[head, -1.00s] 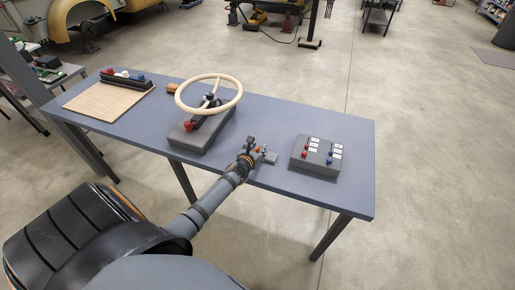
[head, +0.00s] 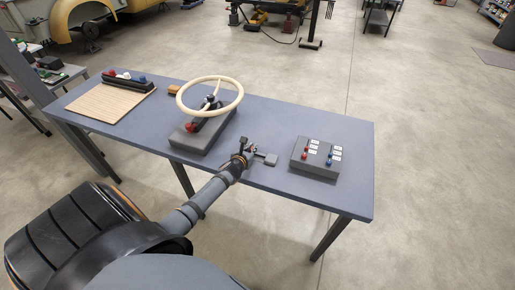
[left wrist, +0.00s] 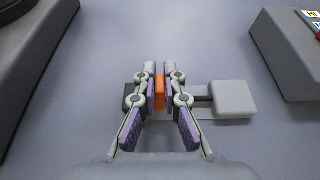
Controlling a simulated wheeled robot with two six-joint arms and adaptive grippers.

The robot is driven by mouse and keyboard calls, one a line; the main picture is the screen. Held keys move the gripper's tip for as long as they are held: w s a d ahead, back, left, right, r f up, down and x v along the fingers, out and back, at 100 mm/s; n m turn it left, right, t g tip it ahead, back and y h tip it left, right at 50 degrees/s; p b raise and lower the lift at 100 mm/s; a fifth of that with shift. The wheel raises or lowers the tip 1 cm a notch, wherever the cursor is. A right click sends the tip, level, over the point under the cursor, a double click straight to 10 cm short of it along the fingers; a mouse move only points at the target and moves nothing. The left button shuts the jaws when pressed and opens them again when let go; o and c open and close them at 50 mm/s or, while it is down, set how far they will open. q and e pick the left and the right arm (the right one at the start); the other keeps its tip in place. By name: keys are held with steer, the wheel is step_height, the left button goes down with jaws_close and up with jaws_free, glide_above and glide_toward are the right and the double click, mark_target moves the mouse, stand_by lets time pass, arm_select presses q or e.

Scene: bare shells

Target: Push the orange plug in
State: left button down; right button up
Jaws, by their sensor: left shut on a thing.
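The orange plug (left wrist: 160,92) shows in the left wrist view between the fingers of my left gripper (left wrist: 160,94). The gripper is shut on it, one finger pad on each side. A dark rod (left wrist: 203,98) runs right from the gripper to a light grey block (left wrist: 233,99). A dark piece (left wrist: 130,96) sits left of the fingers. In the head view my left gripper (head: 250,149) is low over the table's front part, and the grey block (head: 271,160) lies just right of it. The fingers hide most of the plug there. My right gripper is not in view.
On the blue-grey table (head: 345,140), a box with red and blue levers (head: 315,155) stands to the right. A steering wheel (head: 240,101) on a dark base (head: 190,143) stands to the left. A wooden board (head: 105,103) lies at the far left.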

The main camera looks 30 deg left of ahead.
arm_select(q)
steer(key=shift+a, duration=0.3)
steer(key=c, duration=1.6)
jaws_free()
steer(key=shift+s, duration=0.1)
steer(key=shift+o, duration=0.8)
steer(key=shift+a, duration=0.1)
steer(key=shift+s, duration=0.3)
steer(key=v, duration=1.1)
steer(key=shift+s+r, duration=0.15)
steer(key=shift+s, duration=0.1)
